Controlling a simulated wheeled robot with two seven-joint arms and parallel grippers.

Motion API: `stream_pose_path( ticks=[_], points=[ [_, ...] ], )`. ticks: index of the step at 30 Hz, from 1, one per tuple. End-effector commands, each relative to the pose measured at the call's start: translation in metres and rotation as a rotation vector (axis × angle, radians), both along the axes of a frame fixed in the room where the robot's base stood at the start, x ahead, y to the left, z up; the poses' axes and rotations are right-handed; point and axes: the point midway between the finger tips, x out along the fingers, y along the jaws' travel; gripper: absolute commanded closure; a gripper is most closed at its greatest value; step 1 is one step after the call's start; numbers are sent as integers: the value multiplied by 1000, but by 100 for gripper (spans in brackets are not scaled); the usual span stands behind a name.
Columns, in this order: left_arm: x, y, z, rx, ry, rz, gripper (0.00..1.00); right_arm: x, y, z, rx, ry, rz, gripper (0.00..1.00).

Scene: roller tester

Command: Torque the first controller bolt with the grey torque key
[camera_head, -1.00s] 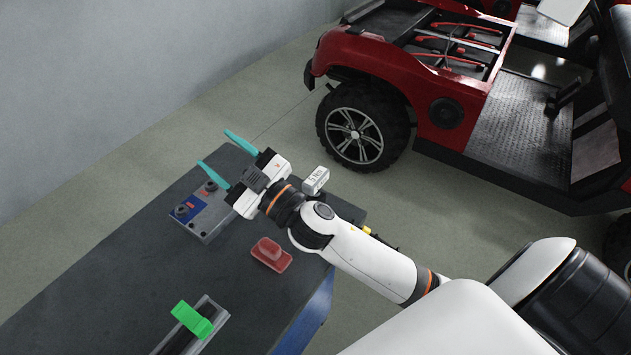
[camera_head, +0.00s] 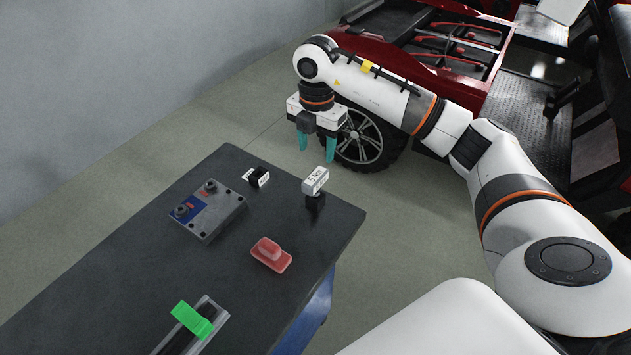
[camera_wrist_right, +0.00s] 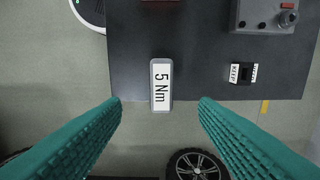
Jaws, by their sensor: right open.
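The grey torque key (camera_head: 315,181), labelled 5 Nm, stands upright on a black base near the far right corner of the dark table (camera_head: 120,260). It also shows in the right wrist view (camera_wrist_right: 161,85), between the two fingertips in the picture. My right gripper (camera_head: 317,152) is open and empty, its teal fingers pointing down, above and apart from the key. The controller (camera_head: 215,212) is a grey box with a blue panel, left of the key. Two round dark bolts (camera_head: 209,187) (camera_head: 181,210) show on its top. My left gripper is out of view.
A small black-and-white block marked KEEP (camera_head: 257,177) sits between controller and key. A red block (camera_head: 270,254) lies nearer on the table. A green handle (camera_head: 192,319) on a rail is at the front. A red vehicle (camera_head: 480,60) stands behind the table.

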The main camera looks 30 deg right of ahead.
Motion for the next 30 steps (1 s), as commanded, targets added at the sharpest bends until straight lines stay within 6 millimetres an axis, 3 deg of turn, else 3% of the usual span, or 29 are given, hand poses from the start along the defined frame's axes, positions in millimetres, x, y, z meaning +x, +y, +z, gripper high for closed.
stream_pose_path(
  ticks=[9,17,24,30],
  points=[
    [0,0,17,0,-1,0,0,-1,0,-51,-2,7,-1,45],
    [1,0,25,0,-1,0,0,-1,0,-71,0,5,0,45],
    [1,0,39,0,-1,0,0,0,2,-107,2,6,1,45],
    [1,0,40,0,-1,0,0,1,1,-116,2,1,2,45]
  ],
)
